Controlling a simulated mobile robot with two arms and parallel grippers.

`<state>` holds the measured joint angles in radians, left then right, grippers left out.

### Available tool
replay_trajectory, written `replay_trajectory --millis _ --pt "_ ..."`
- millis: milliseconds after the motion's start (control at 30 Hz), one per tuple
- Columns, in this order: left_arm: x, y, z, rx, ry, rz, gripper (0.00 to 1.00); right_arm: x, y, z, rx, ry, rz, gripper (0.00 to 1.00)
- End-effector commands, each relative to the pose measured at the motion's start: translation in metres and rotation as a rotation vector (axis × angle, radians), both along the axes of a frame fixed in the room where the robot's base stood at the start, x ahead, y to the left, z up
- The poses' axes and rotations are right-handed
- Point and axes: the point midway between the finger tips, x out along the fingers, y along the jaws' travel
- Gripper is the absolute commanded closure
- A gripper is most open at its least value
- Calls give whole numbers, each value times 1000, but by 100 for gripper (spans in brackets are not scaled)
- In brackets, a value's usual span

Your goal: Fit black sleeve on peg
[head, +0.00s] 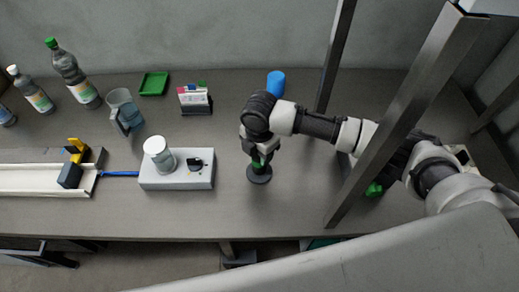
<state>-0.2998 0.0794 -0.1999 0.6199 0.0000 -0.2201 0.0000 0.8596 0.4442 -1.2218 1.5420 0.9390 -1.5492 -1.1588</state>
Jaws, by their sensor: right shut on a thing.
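My right gripper (258,161) points down over the middle of the table, with green showing at its fingertips. It is shut on a dark piece that I take to be the black sleeve; the fingers hide most of it. A dark round base (259,176) shows directly below the fingertips, near the table surface. I cannot make out a separate peg there, or whether the sleeve is around one. My left gripper is not in view.
A grey box (178,181) with a white cylinder (158,154) stands left of the gripper. A card holder (195,101), a blue cylinder (275,83), a jug (124,110) and a green tray (154,83) stand behind. A metal post (390,120) rises at right.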

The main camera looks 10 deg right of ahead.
Motion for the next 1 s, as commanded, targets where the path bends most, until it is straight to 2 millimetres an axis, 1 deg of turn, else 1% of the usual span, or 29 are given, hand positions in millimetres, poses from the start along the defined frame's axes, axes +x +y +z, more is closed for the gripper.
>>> replay_trajectory --millis 200,500,533,700,1000 --pt "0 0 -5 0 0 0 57 0 0 -9 1 1 1 80" --pt "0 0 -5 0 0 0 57 0 0 -10 1 0 1 80" --pt "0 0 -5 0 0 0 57 0 0 -10 1 0 1 50" --pt "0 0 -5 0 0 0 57 0 0 -10 1 0 1 25" --pt "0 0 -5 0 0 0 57 0 0 -8 1 -1 1 25"
